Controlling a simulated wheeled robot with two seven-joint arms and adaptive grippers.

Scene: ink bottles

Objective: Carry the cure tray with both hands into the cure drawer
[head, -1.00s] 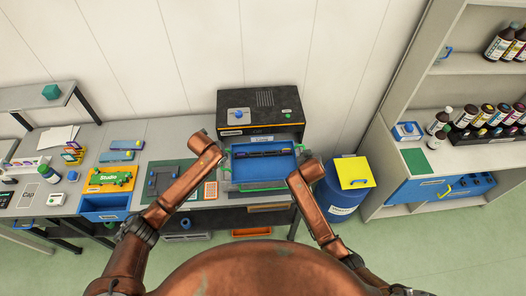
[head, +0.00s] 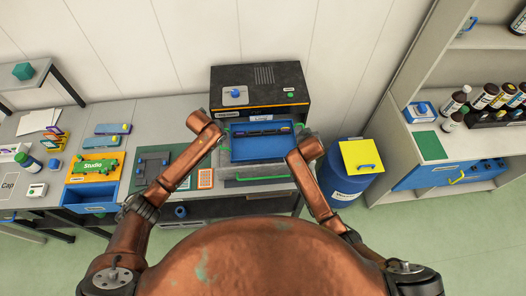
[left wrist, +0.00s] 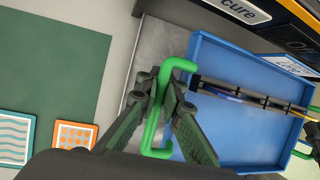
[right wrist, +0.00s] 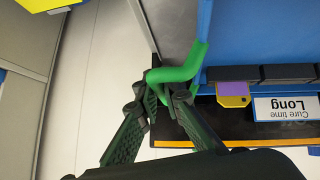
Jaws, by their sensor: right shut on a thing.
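The blue cure tray (head: 262,154) is over the pulled-out grey cure drawer (head: 290,170), close to the black cure unit's front. Whether it rests on the drawer floor is unclear. A dark strip of small items lies along its back. My left gripper (head: 219,134) is at its left side; in the left wrist view its fingers (left wrist: 158,84) straddle the green handle (left wrist: 153,130), but their grip is unclear. My right gripper (head: 296,158) is at the right side; in the right wrist view its fingers (right wrist: 162,92) are shut on the other green handle (right wrist: 185,68).
The black cure unit (head: 290,85) stands behind the drawer. A blue bin with a yellow lid (head: 362,154) is to the right, near my right arm. A green mat (head: 152,164) and patterned cards (head: 206,178) lie to the left. Bottle shelves stand far right.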

